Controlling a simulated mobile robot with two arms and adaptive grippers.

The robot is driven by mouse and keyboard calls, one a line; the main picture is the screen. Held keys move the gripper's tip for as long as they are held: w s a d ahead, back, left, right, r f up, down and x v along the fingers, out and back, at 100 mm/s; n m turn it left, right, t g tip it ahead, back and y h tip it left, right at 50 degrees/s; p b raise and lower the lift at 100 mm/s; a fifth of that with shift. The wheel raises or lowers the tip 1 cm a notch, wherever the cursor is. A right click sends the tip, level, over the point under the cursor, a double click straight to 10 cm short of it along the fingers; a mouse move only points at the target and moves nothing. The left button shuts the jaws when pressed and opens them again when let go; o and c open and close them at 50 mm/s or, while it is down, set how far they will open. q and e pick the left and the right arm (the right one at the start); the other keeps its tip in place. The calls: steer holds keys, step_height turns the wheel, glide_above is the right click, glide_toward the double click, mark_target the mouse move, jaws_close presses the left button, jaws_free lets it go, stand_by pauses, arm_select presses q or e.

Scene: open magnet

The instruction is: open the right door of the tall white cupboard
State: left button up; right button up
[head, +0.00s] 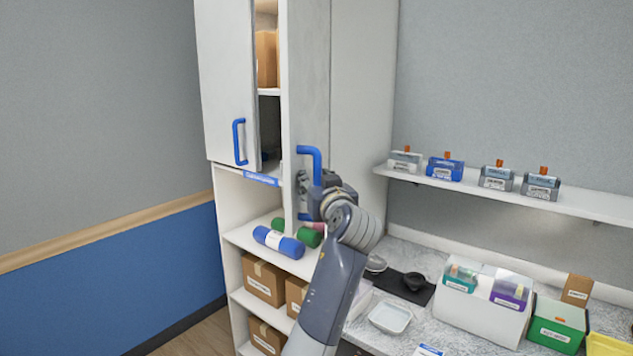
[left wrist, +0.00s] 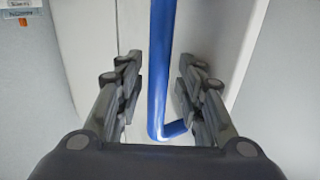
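The tall white cupboard (head: 362,85) stands left of the counter in the head view. Its right door (head: 309,85) stands partly open, with a gap to the left door (head: 226,75) showing shelves inside. The right door's blue bar handle (head: 316,163) is upright; it fills the middle of the left wrist view (left wrist: 161,70). My left gripper (head: 309,188) is at the lower part of this handle. In the left wrist view its two fingers (left wrist: 160,88) stand on either side of the bar, with visible space on both sides. My right gripper is not in view.
Below the doors, open shelves hold a blue roll (head: 279,242), green rolls and cardboard boxes (head: 264,281). The counter at right carries a white tray (head: 390,318), a dark dish (head: 414,281) and a white bin (head: 482,312). A wall shelf (head: 480,190) holds several small containers.

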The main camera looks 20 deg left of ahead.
arm_select(q)
steer(key=shift+r, duration=0.25)
steer(key=v, duration=0.7)
steer(key=shift+s+d, duration=0.2)
steer(key=shift+s, duration=0.1)
steer(key=shift+f, duration=0.1)
